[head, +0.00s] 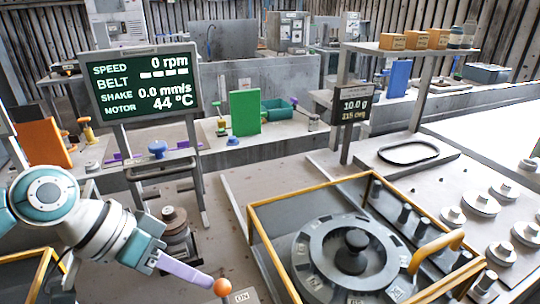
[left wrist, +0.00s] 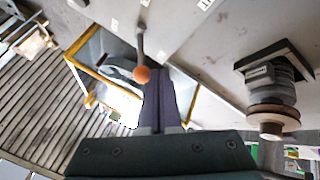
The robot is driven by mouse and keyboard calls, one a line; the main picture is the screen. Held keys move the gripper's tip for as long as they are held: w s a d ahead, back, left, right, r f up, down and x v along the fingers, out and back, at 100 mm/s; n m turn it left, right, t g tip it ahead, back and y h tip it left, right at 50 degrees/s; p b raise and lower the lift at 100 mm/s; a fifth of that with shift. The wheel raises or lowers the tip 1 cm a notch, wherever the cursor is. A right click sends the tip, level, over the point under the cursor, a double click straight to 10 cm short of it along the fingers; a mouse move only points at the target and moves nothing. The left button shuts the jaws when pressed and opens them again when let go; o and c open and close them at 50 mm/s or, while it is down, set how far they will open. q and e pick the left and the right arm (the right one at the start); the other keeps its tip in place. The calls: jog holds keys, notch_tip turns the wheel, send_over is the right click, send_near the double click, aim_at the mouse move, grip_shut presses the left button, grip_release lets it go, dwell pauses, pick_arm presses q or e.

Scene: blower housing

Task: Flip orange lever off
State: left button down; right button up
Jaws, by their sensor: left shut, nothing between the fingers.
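The orange lever shows as an orange ball knob (head: 222,287) at the bottom of the head view, beside a label reading ON. In the left wrist view the orange knob (left wrist: 141,74) sits at the end of a thin grey rod that runs up to a pale surface. My left gripper (head: 212,284) is shut and empty, its purple fingers pointing at the knob. In the left wrist view the fingertips (left wrist: 157,72) are right beside the knob; I cannot tell whether they touch it. The lower lever is cut off in the head view. My right gripper is not in view.
A screen (head: 142,82) reads 0 rpm and motor 44 °C. A yellow-framed guard (head: 310,194) surrounds a round rotor (head: 350,252) right of the lever. A stacked motor-like part (head: 175,228) stands behind my left gripper. Several weights lie on the right bench (head: 440,180).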

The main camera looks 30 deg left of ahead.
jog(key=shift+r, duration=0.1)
pick_arm(q)
jog(key=shift+s+d+r+p, duration=0.2)
jog(key=shift+d+r+p, duration=0.05)
jog(key=shift+p, duration=0.45)
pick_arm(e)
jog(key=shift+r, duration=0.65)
